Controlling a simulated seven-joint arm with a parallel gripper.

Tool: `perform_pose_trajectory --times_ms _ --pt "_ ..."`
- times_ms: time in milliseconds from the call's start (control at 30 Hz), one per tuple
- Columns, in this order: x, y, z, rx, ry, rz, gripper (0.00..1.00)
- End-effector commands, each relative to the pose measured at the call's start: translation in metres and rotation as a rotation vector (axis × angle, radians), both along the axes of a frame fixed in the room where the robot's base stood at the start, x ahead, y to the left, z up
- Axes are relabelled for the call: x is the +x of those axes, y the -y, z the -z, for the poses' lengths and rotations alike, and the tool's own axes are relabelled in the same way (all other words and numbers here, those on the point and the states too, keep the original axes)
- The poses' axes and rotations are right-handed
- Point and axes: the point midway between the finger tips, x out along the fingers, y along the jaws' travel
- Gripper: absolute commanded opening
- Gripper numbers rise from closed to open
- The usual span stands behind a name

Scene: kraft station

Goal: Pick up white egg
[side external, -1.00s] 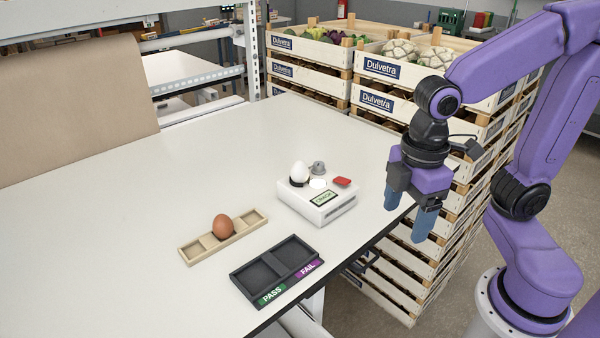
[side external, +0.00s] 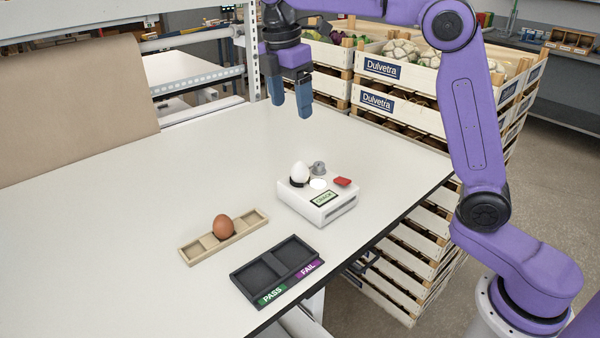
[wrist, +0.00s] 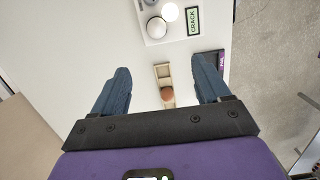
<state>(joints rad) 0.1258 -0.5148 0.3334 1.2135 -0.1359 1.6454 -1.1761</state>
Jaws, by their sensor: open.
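The white egg (side external: 299,172) stands upright in a dark ring holder on a white device with a green CRACK display (side external: 323,198). In the wrist view the white egg (wrist: 156,28) shows at the top, beyond my fingertips. My gripper (side external: 290,98) is open and empty, high above the far part of the table, behind and above the device. In the wrist view my gripper's two blue fingers (wrist: 162,80) are spread wide with nothing held between them.
A brown egg (side external: 223,227) sits in the middle of a wooden tray (side external: 190,252). A black two-compartment tray (side external: 240,287) marked PASS and FAIL is empty. The device also carries a grey knob (side external: 318,168) and a red button (side external: 342,181). Stacked crates (side external: 395,105) stand beyond the table edge.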

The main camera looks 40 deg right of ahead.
Motion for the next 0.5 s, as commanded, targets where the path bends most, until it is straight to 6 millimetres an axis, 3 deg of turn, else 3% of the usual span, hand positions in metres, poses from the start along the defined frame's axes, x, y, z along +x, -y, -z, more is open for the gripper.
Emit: perform_pose_trajectory --times_ms 233,500 --pt "0.008 0.007 0.005 -0.007 -0.01 -0.013 0.76" --pt "0.007 0.014 0.048 -0.007 -0.011 -0.012 0.76"
